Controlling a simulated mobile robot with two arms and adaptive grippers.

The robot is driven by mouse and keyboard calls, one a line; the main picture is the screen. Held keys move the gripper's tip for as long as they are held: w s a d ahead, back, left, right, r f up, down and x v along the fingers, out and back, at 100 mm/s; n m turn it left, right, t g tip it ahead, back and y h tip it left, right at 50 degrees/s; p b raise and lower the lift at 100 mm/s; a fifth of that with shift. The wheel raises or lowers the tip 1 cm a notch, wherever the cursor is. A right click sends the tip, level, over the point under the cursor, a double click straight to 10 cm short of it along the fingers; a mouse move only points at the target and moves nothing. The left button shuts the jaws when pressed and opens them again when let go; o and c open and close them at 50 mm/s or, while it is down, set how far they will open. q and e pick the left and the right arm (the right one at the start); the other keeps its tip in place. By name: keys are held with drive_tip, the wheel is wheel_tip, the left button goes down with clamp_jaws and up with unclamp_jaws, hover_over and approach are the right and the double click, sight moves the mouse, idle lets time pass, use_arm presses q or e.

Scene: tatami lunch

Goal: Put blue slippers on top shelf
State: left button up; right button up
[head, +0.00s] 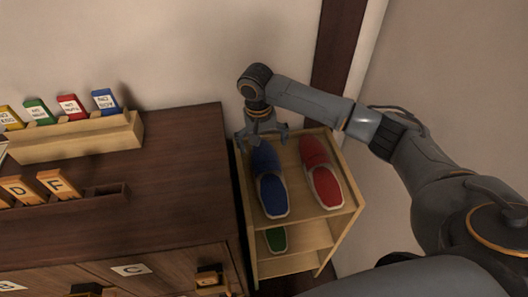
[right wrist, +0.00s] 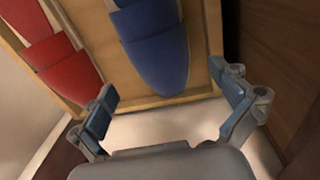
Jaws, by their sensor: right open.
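The blue slippers (head: 272,196) lie on the top board of a small wooden shelf (head: 300,205), on its left side. Their closed toe part points to the wall and the open heel to the front. My right gripper (head: 264,133) is above the toe end at the back of the shelf, open and empty. In the right wrist view the blue toe (right wrist: 158,52) lies ahead of the open fingers (right wrist: 168,108), with no finger touching it that I can see. My left gripper is not in view.
Red slippers (head: 325,187) lie right beside the blue ones on the top board. A green slipper (head: 276,239) is on the board below. A dark wooden cabinet (head: 170,190) with a block rack (head: 80,138) stands close on the left; a wall is behind.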

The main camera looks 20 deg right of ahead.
wheel_tip(320, 180, up, 8)
drive_tip(key=shift+a+f, duration=0.2)
drive_tip(key=shift+a, duration=0.15)
